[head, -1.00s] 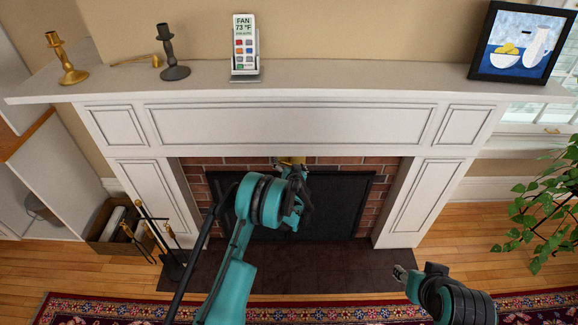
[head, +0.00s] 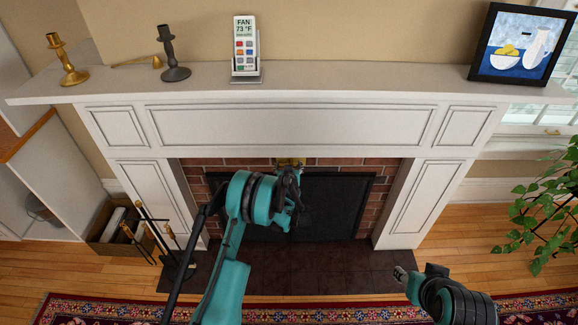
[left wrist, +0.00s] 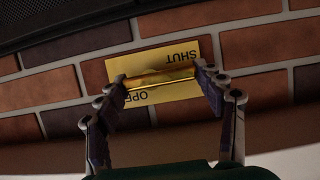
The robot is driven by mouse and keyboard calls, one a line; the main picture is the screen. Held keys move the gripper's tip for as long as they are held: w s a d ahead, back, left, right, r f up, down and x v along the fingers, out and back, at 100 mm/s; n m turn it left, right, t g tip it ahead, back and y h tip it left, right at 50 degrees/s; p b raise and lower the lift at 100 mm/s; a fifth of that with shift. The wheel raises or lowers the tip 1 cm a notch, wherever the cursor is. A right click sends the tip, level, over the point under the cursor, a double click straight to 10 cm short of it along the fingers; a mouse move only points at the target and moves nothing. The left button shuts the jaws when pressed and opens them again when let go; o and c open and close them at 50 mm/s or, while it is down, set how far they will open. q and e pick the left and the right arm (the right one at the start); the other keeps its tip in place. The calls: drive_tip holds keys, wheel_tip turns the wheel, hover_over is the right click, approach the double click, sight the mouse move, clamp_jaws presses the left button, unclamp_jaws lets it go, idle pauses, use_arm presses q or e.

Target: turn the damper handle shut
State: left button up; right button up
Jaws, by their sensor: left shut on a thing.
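The damper handle (left wrist: 160,78) is a brass bar in front of a yellow plate (left wrist: 180,92) on the brick. In the left wrist view the plate's words appear upside down: SHUT above the bar, OPEN partly hidden below it. The bar lies nearly level there, its right end slightly higher. My left gripper (left wrist: 161,84) is shut on the handle, one finger at each end. In the head view the plate (head: 291,161) shows at the top of the fireplace opening, and my left gripper hides the handle. My right gripper (head: 401,273) is low on the right, away from the fireplace; its jaw gap is unclear.
The white mantel (head: 350,80) juts out above my left gripper. A dark fire screen (head: 335,205) stands below. Fire tools (head: 175,255) and a wooden box (head: 112,230) stand left, a plant (head: 545,215) right.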

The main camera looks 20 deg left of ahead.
use_arm(q)
drive_tip(key=o, duration=1.2)
drive_tip(key=v, duration=1.2)
drive_tip(key=shift+r, duration=0.1)
